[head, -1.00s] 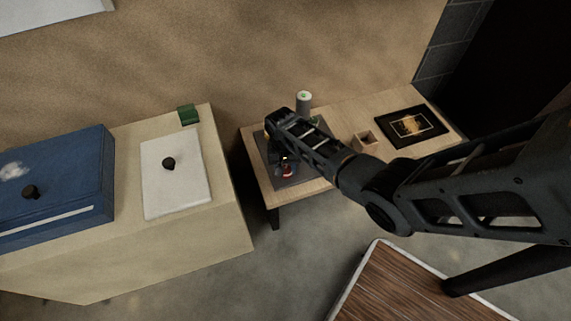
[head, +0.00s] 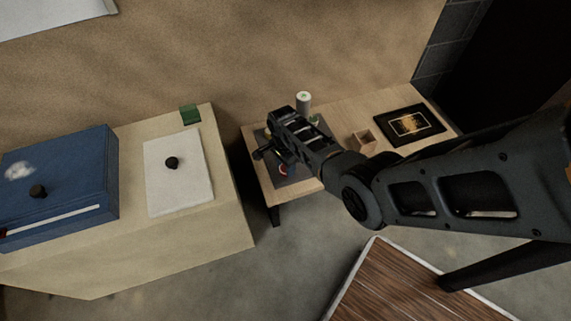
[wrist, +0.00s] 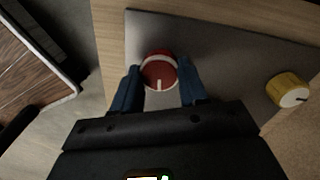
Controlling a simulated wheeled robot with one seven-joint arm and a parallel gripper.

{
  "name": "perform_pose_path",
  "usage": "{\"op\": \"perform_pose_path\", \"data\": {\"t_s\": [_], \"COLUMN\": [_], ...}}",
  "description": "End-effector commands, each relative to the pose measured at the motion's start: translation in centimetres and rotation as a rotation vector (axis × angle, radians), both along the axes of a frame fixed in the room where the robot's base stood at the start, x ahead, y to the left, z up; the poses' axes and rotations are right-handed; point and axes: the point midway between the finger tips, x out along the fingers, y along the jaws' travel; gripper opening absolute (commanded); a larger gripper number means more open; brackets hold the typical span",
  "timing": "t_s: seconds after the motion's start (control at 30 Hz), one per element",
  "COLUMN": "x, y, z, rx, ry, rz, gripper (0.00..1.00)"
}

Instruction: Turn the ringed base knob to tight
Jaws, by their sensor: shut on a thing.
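A red knob with a pale ring and a white pointer line (wrist: 159,73) stands on a grey plate (wrist: 215,50) in the wrist view. Its pointer line points toward the bottom of that view. My gripper (wrist: 160,88) has its two blue fingers on either side of the knob and is shut on it. In the head view, the red of the knob (head: 284,171) shows just below my gripper (head: 279,162), which hides much of the plate. A yellow knob with a pale face and a pointer line (wrist: 289,92) is to the right in the wrist view.
The plate lies on a small wooden table (head: 352,107). A pale cylinder (head: 304,101), an open wooden box (head: 363,140) and a black framed picture (head: 410,125) are also there. A cabinet at left holds a blue case (head: 75,178) and a white panel (head: 180,190) with black knobs.

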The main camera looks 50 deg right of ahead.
Motion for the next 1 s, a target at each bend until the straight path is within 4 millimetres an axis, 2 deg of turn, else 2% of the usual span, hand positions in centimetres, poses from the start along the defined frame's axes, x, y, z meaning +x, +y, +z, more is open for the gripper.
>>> {"op": "perform_pose_path", "data": {"t_s": [1.0], "x": [-0.27], "y": [-0.16], "z": [0.04], "rx": [-0.001], "ry": [0.004], "rz": [-0.967], "gripper": [0.12]}}
